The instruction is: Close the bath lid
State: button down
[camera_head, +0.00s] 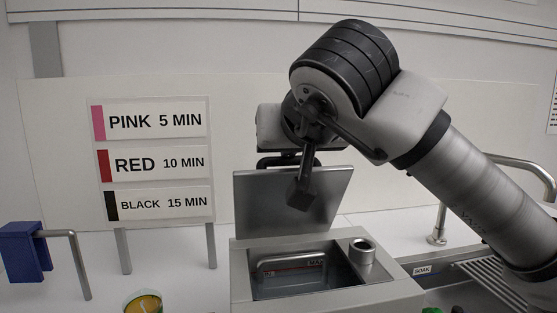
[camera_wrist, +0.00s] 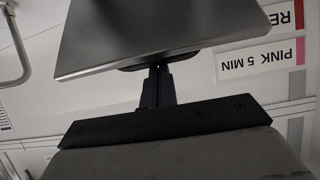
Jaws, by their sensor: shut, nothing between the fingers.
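The bath (camera_head: 245,262) is a pale box with an open top in the head view. Its grey metal lid (camera_head: 262,205) stands up, open, at the back edge of the bath. My gripper is at the lid's top edge in the head view, with its fingertips hidden behind the lid. In the wrist view my gripper (camera_wrist: 158,74) is shut and empty, its dark fingertips close to the lid (camera_wrist: 150,35) and a dark strip at its edge. I cannot tell whether they touch it. A dark block on my wrist hangs in front of the lid.
Inside the bath lies a metal handled piece (camera_head: 292,264). A round metal knob (camera_head: 362,250) sits on the bath's right rim. A sign board (camera_head: 157,160) stands left, a blue block (camera_head: 22,252) farther left. A drain tray (camera_head: 480,270) and curved metal tube (camera_head: 520,160) are right.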

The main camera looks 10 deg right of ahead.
jog(key=s+f+t+b, duration=0.3)
jog(key=b, duration=0.4)
jog(key=s+f+t+b, duration=0.3)
jog(key=s+b, duration=0.1)
jog(key=b, duration=0.3)
jog(key=s+f+t+b, duration=0.3)
jog(key=b, duration=0.4)
jog(key=shift+s+f, duration=0.3)
jog(key=shift+s, duration=0.05)
jog(key=s+f+t+b, duration=0.1)
jog(key=b, duration=0.2)
jog(key=shift+f, duration=0.35)
jog(key=shift+s+f+b, duration=0.3)
jog(key=shift+f+b, duration=0.25)
jog(key=shift+b, duration=0.6)
